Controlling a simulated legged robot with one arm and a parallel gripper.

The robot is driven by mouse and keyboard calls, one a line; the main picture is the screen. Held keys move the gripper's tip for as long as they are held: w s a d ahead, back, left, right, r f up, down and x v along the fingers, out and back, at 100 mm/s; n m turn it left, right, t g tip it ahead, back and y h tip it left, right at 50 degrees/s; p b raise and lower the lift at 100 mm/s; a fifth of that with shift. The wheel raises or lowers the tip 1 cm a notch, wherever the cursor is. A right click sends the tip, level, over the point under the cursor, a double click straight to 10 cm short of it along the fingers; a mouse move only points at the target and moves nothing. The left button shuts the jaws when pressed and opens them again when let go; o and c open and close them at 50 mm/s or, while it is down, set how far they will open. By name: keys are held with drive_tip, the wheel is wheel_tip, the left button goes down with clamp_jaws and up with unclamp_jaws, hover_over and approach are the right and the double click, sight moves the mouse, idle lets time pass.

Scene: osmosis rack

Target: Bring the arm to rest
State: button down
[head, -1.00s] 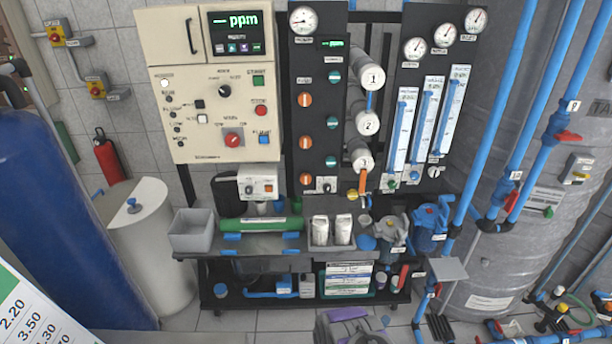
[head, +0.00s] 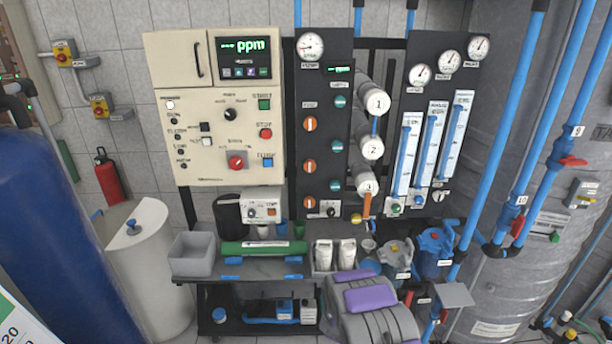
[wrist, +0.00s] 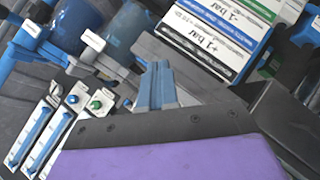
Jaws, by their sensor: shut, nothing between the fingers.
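My arm, grey with purple panels (head: 370,298), rises from the bottom edge of the head view, in front of the rack's lower shelf. My gripper's fingers are not distinguishable there. In the wrist view, my gripper (wrist: 158,70) shows as two blue-grey fingers close together beyond a dark plate and a purple panel. It is shut with nothing between the fingers. No held object shows in either view.
The osmosis rack stands ahead, with a cream control box (head: 213,110), flow meters (head: 430,140) and a shelf holding a grey bin (head: 193,256). A blue tank (head: 55,240) is left, a grey tank (head: 505,290) right. A "+1 bar" sign (wrist: 215,38) lies beyond my gripper.

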drive_tip(key=s+a+r+m+g+y, duration=0.15)
drive_tip(key=a+r+y, duration=0.3)
drive_tip(key=r, duration=0.65)
drive_tip(key=s+a+r+g+y, duration=0.25)
drive_tip(key=s+a+r, duration=0.25)
drive_tip(key=s+r, duration=0.75)
drive_tip(key=s+d+r+m+g, duration=0.1)
drive_tip(key=s+r, duration=0.3)
drive_tip(key=s, duration=0.8)
drive_tip(key=s+d+r+m+g, duration=0.1)
drive_tip(key=s+r+g, duration=0.3)
drive_tip(key=s, duration=0.9)
drive_tip(key=s+d+r+m+g+h, duration=0.1)
drive_tip(key=s+r+g, duration=0.2)
drive_tip(key=s, duration=1)
wheel_tip(320, 180, up, 2)
drive_tip(key=shift+s+d+r, duration=0.1)
drive_tip(key=shift+s+d, duration=0.1)
drive_tip(key=shift+d, duration=0.1)
drive_tip(key=c, duration=1.8)
unclamp_jaws()
drive_tip(key=shift+m, duration=0.25)
